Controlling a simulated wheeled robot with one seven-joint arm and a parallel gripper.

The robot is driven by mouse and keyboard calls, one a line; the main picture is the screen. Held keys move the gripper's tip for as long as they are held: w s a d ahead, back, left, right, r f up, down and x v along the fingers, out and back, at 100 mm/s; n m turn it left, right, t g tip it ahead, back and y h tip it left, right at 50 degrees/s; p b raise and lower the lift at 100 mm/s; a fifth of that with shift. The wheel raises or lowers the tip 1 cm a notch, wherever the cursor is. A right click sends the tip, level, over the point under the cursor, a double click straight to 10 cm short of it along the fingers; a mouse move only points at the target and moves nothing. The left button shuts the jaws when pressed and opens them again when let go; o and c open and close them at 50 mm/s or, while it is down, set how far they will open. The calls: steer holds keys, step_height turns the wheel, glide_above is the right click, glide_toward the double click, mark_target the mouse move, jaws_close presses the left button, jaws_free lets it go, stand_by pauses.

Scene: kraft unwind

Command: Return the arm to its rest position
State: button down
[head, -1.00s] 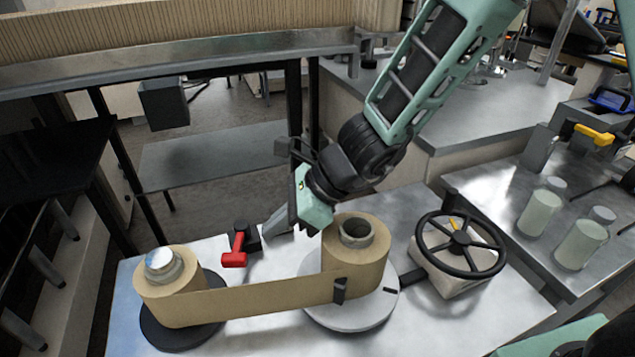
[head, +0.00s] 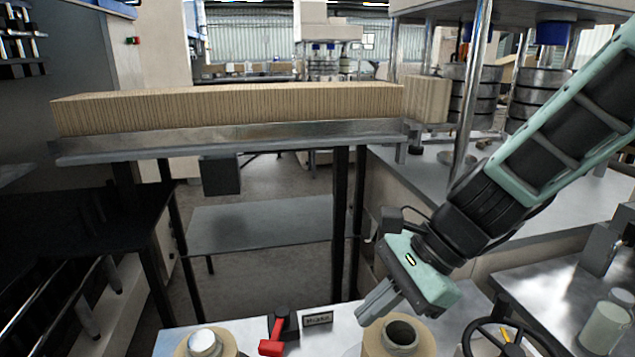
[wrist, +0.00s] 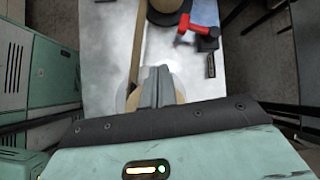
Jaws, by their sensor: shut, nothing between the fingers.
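My gripper (head: 372,306) is in the head view at lower right of centre, above the metal table. Its fingers are together and empty, pointing down and to the left. In the wrist view my gripper (wrist: 155,82) also shows shut, over the bench. My arm reaches in from the right edge of the head view. Just right of and below the fingers is a kraft paper roll (head: 375,343) with a grey core. The gripper looks above it; any gap is hard to judge.
A second roll (head: 192,347), a red-handled lever (head: 271,347) and a black handwheel (head: 480,337) stand on the table (head: 338,336). Pale jars (head: 606,326) stand on the right bench. A shelf with a long corrugated stack (head: 235,108) spans the back.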

steer(key=s+d+n+h, duration=0.2)
steer(key=s+n, duration=0.4)
steer(key=n, duration=0.5)
steer(key=s+d+n+h, duration=0.3)
steer(key=s+n+h, duration=0.2)
steer(key=n, duration=0.5)
steer(key=shift+s+n+t, duration=0.3)
steer(key=shift+s+n, duration=0.1)
steer(key=shift+s, duration=0.3)
steer(key=shift+f, duration=0.1)
